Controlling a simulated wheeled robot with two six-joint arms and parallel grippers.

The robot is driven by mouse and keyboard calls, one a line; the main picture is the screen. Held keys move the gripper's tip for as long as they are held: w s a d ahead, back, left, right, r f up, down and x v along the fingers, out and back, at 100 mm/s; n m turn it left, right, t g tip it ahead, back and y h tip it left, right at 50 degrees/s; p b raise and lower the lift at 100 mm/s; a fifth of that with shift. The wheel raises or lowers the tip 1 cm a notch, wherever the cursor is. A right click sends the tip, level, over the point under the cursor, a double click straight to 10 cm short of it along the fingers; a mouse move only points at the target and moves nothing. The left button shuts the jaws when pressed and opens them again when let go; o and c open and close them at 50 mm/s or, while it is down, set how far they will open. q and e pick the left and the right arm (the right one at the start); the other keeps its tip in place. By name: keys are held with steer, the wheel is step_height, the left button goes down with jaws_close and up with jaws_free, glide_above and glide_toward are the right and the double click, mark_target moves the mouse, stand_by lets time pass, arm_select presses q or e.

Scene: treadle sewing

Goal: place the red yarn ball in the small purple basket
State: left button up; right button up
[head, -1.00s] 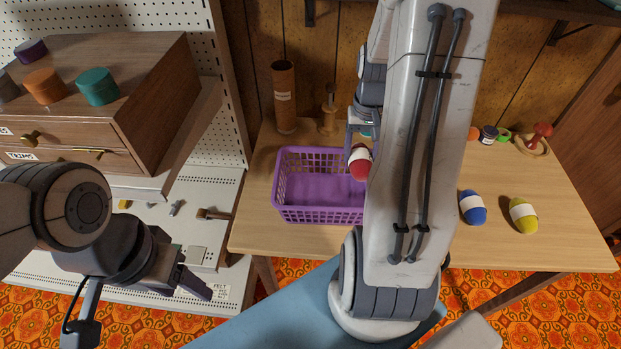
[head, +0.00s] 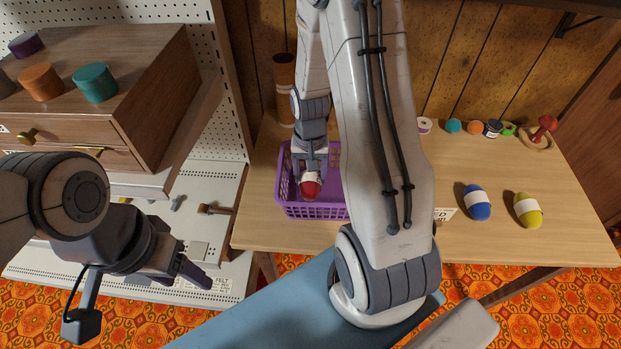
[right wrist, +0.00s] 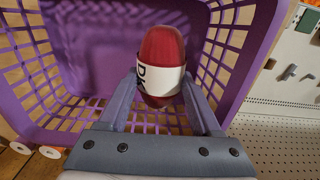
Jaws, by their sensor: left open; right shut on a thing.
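The red yarn ball (head: 310,187) has a white label band. My right gripper (head: 311,174) is shut on it and holds it over the purple basket (head: 287,196), within the outline of its rim. In the right wrist view the red yarn ball (right wrist: 163,62) sits between the two fingers (right wrist: 162,98), with the lattice walls of the purple basket (right wrist: 245,40) around it. I cannot tell whether the ball touches the basket floor. My right arm hides the basket's right part in the head view. My left gripper (head: 190,272) is open and empty, at the lower left away from the basket.
A blue yarn ball (head: 477,202) and a yellow one (head: 528,210) lie at the table's right. Small spools (head: 475,128) line the back. A brown cylinder (head: 284,90) stands behind the basket. A wooden drawer cabinet (head: 110,110) is at the left.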

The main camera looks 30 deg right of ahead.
steer(key=shift+f, duration=1)
steer(key=shift+f, duration=0.15)
steer(key=o, duration=1.3)
